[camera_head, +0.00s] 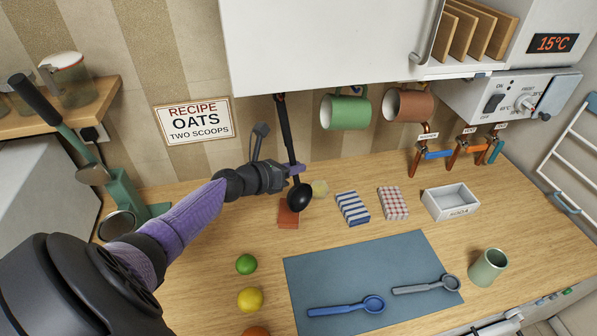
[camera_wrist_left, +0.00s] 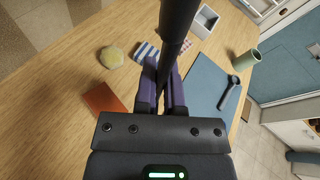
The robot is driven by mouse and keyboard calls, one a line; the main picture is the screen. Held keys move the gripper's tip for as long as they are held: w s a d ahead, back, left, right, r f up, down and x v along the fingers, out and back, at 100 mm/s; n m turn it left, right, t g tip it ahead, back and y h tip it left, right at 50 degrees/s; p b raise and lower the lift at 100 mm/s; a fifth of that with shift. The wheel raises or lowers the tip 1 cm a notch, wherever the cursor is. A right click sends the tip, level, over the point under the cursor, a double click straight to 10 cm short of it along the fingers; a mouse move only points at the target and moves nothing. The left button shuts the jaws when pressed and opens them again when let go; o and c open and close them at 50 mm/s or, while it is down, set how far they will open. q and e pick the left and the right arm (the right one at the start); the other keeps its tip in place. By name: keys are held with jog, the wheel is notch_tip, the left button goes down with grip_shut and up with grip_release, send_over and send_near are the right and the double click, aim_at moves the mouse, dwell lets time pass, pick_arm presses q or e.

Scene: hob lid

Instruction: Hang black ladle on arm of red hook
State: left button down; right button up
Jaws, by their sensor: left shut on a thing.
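The black ladle (camera_head: 286,130) hangs almost upright, slightly tilted, with its handle top close under the white cabinet and its bowl (camera_head: 299,195) low, seen against the counter. My left gripper (camera_head: 294,169) is shut on the lower handle, just above the bowl. In the left wrist view the dark handle (camera_wrist_left: 178,25) runs between the purple fingers (camera_wrist_left: 161,88). I cannot make out a red hook in either view; whether the handle top touches anything under the cabinet is unclear. My right gripper is not in view.
A green mug (camera_head: 345,111) and a brown-red mug (camera_head: 408,104) hang under the cabinet (camera_head: 320,45), right of the ladle. Packets, a white box (camera_head: 451,203) and a blue mat (camera_head: 350,270) with two spoons lie on the counter. A green holder (camera_head: 122,190) stands left.

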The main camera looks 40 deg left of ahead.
pick_arm(q)
jog(key=shift+w+a+f+m+y+b, duration=0.15)
jog(key=shift+a+m+b, duration=0.25)
jog(key=shift+a, duration=0.25)
jog(key=shift+w+a+m+y+b, duration=0.1)
jog(key=shift+a+m+b, duration=0.15)
jog(key=shift+a+b, duration=0.3)
jog(key=shift+w+a+f+m+y+b, duration=0.15)
jog(key=shift+a+m+b, duration=0.2)
jog(key=shift+a, duration=0.35)
jog(key=shift+s, duration=0.1)
jog(key=shift+r, duration=0.1)
